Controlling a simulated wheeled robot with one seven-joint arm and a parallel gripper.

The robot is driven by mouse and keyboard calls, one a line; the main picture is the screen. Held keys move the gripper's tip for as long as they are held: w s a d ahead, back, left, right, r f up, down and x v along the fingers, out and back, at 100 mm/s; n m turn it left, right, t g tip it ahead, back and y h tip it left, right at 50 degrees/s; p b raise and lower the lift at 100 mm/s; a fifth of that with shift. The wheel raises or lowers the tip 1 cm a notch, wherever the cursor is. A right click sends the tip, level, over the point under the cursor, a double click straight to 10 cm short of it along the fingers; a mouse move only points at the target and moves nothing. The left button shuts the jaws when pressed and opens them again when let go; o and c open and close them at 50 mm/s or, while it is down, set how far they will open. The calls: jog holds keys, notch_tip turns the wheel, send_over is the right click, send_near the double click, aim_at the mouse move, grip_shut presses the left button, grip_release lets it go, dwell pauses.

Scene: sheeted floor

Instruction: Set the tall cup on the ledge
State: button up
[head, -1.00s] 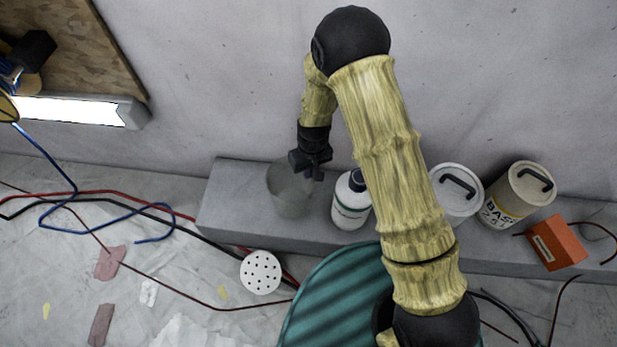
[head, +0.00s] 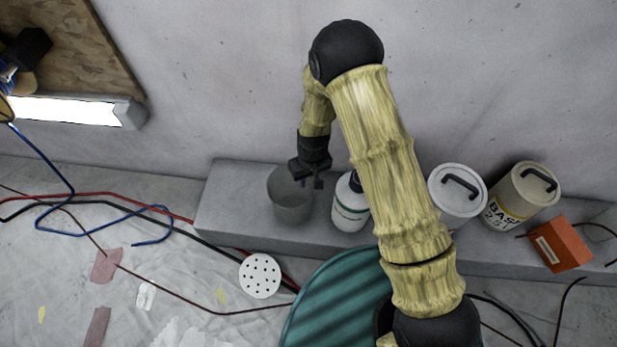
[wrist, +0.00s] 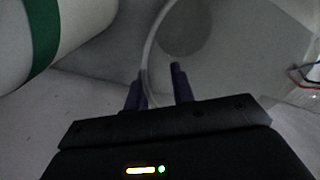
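The tall cup (head: 289,208) is a grey, open-topped cup standing upright on the left part of the grey concrete ledge (head: 232,205). My gripper (head: 307,184) is at the cup's right rim, pointing down. In the wrist view, the curved rim of the cup (wrist: 213,82) passes between the two fingertips of my gripper (wrist: 157,83). One finger is outside the wall and the other inside the cup. The fingers are spread, with a gap between the inner finger and the wall. The cup's base contact is not clear in the wrist view.
A white bottle with a green band (head: 349,212) stands close to the right of the cup. Two paint cans (head: 457,200) (head: 520,195) and an orange box (head: 560,243) are further right. A white perforated disc (head: 260,276) and cables are in front. The ledge's left end is clear.

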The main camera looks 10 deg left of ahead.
notch_tip(320, 180, up, 12)
jog(key=p, duration=0.5)
jog(key=shift+w+d+r+p, duration=0.15)
jog(key=shift+w+d+p, duration=0.1)
jog(key=shift+d+p, duration=0.05)
dwell(0.3)
jog(key=d+r+m+t, duration=0.2)
jog(key=d+r+m, duration=0.2)
jog(key=d+r, duration=1.05)
jog(key=s+d+r+m, duration=0.1)
jog(key=s+d+r, duration=0.2)
jog(key=d, duration=0.3)
jog(key=s+d+r+m+t, duration=0.1)
jog(key=s+d+r+m, duration=0.1)
jog(key=s+d+r, duration=0.1)
jog(key=s+d, duration=0.1)
jog(key=d, duration=0.1)
jog(key=shift+s+d+r+m+h, duration=0.15)
jog(key=shift+s+d+m+h, duration=0.1)
jog(key=shift+d+m+h, duration=0.1)
